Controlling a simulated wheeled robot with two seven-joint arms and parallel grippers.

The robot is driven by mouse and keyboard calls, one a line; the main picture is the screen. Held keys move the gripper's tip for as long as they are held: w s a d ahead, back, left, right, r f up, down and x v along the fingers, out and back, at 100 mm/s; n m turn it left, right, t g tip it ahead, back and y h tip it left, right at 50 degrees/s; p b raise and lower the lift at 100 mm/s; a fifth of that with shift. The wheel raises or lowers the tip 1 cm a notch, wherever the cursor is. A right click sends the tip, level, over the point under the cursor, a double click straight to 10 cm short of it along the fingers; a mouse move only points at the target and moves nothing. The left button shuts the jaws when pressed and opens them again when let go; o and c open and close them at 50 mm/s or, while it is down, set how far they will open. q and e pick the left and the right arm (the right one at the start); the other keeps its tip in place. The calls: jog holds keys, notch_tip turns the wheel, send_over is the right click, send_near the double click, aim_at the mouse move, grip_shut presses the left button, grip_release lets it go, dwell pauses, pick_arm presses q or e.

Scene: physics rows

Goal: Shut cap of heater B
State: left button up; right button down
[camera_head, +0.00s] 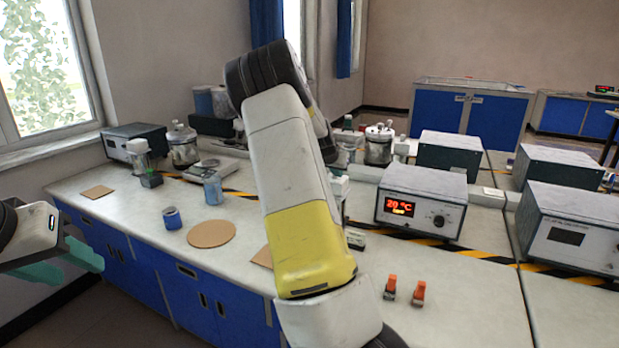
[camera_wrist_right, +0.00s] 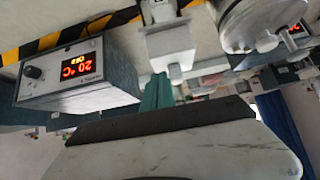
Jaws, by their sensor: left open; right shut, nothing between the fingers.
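No label for heater B is readable. A metal lidded pot (camera_head: 379,144) stands at the back right of the bench; another pot (camera_head: 181,145) stands at the back left. In the right wrist view, a round metal vessel (camera_wrist_right: 262,22) is at the upper right, and a white device (camera_wrist_right: 168,42) is just beyond my right gripper (camera_wrist_right: 156,92). That gripper's teal fingers are shut and empty; I cannot tell whether they touch the device. In the head view my right arm hides it. My left gripper (camera_head: 82,262) is open and empty at the left, off the bench front.
A control box (camera_head: 420,200) displays 20 °C; it also shows in the right wrist view (camera_wrist_right: 75,75). More boxes stand at right. A blue-capped bottle (camera_head: 213,188), a small blue jar (camera_head: 172,218), a cork mat (camera_head: 211,234) and two orange-topped items (camera_head: 418,293) are on the bench.

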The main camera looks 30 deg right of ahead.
jog(key=s+a+f, duration=0.2)
jog(key=s+a, duration=0.4)
jog(key=shift+a+f, duration=0.3)
jog(key=shift+a, duration=0.1)
jog(key=s+a+r+n+y, duration=0.1)
jog(key=s+a+r+y, duration=0.1)
jog(key=s+a+y, duration=0.3)
jog(key=s+a+r+n, duration=0.1)
jog(key=s+a+r, duration=0.1)
jog(key=a, duration=0.5)
jog(key=s+a+r+n+y, duration=0.2)
jog(key=s+a+y, duration=0.15)
jog(key=a, duration=0.25)
jog(key=s+a+r+n, duration=0.3)
jog(key=s+a+r, duration=0.1)
jog(key=s, duration=0.6)
jog(key=s+a+r+n, duration=0.4)
jog(key=s+a, duration=0.3)
jog(key=s, duration=0.2)
jog(key=shift+s+r, duration=0.35)
jog(key=shift+r, duration=0.25)
jog(key=shift+y, duration=0.25)
